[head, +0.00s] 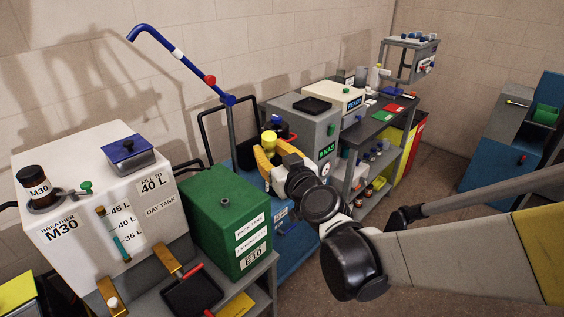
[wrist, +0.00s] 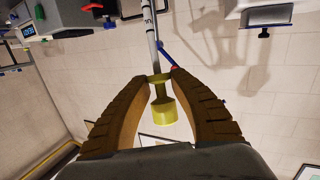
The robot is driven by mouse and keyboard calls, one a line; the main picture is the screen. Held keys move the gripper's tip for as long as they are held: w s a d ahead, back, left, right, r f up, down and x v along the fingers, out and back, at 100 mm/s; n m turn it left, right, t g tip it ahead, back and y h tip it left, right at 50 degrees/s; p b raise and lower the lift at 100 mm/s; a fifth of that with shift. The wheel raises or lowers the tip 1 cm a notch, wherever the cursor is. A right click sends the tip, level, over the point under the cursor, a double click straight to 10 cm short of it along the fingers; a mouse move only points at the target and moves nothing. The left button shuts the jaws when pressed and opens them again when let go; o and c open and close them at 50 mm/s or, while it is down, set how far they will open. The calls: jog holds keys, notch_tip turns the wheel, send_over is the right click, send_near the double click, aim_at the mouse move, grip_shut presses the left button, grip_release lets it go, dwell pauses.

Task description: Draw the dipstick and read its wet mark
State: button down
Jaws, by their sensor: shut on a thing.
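The dipstick's yellow handle (head: 269,138) stands up between the fingers of my gripper (head: 267,163) in the head view. In the wrist view, the ridged brown fingers of my gripper (wrist: 159,80) are shut on the narrow part of the yellow handle (wrist: 160,110). A pale rod with dark marks (wrist: 150,30) runs from the handle to the top edge of that view. Its far end is out of frame there. In the head view, the rod below the gripper is hidden. I cannot make out a wet mark.
A white day tank (head: 85,195) and a green box (head: 225,220) stand at left. A blue pipe (head: 175,62) rises behind the gripper. A grey box (head: 300,125) and shelf unit (head: 375,135) stand beyond it. Bare floor shows at right.

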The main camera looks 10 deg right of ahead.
jog(key=s+a+r+m+t+h+p, duration=0.25)
jog(key=a+r, duration=0.25)
jog(key=r, duration=0.3)
jog(key=s+a+r+m+t+h+p, duration=0.1)
jog(key=s+a+r+m+h, duration=0.1)
jog(key=s+a+r, duration=0.45)
jog(key=s+r+m+g+h+p, duration=0.1)
jog(key=s+r+h, duration=0.1)
jog(key=s, duration=0.4)
jog(key=s+r+m+g+h+p, duration=0.2)
jog(key=s+r+h, duration=0.1)
jog(key=s, duration=0.4)
jog(key=shift+d+r+h, duration=0.2)
jog(key=shift+d+h, duration=0.15)
jog(key=shift+h, duration=0.3)
jog(key=shift+m+g, duration=0.25)
